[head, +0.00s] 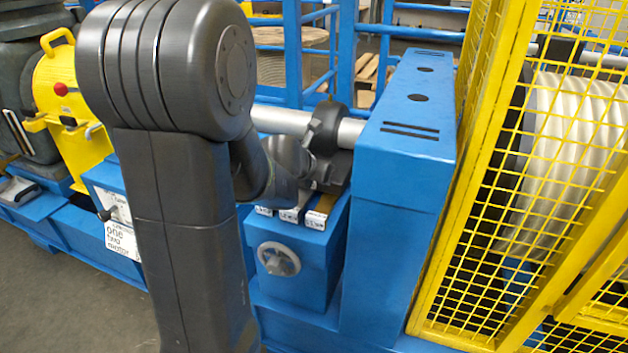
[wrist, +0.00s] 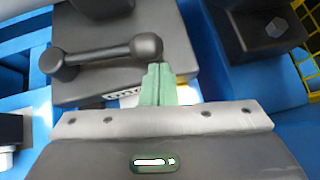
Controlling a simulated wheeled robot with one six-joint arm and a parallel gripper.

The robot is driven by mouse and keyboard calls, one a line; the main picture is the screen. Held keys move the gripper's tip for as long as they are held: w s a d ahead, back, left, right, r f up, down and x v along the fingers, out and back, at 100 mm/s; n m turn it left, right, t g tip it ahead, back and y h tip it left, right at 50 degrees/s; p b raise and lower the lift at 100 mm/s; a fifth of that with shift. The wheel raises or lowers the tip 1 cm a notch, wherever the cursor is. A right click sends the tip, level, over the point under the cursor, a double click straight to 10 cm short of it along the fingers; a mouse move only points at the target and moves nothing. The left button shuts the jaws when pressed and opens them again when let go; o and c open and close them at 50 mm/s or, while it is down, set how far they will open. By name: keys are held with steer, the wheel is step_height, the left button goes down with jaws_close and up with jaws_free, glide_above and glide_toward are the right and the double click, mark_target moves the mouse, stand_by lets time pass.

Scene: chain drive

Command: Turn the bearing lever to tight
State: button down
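The bearing lever (wrist: 100,54) is a dark grey bar with a rounded knob at each end. It lies across a dark grey block in the wrist view, the larger knob at right. I cannot tell which end is the pivot. My gripper (wrist: 157,68) has green fingers drawn together, with nothing visible between them. Their tips are just below the larger knob in the picture; whether they touch it is unclear. A white label (wrist: 124,96) is partly hidden behind the fingers. In the head view my arm hides most of the lever area.
A silver shaft (head: 282,120) runs through a dark bearing (head: 328,124) into a tall blue housing (head: 408,125). A handwheel (head: 279,259) is on the blue front below. A yellow mesh guard (head: 500,190) stands at right. A dark block (wrist: 258,28) is upper right in the wrist view.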

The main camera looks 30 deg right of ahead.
steer(key=shift+w+d, duration=0.15)
steer(key=shift+d, duration=0.65)
steer(key=shift+r, duration=0.1)
